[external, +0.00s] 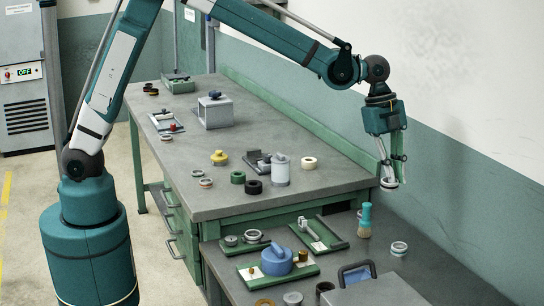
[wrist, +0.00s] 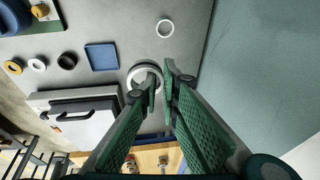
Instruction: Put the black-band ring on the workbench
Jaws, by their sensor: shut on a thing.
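In the wrist view, the gripper (wrist: 160,82) has green fingers and the held ring (wrist: 133,76) shows pale with a dark inside, partly hidden by a finger. The long workbench (external: 330,188) has a grey top and green edges. The lower bench (external: 452,283) is also grey-topped.
The long workbench holds a white cylinder (external: 281,170), a cream ring (external: 309,163), a black ring (external: 253,187) and a yellow knob (external: 219,157). The lower bench holds a brush (external: 365,220), another pale ring (external: 399,248), green trays and a handled grey box (external: 372,293).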

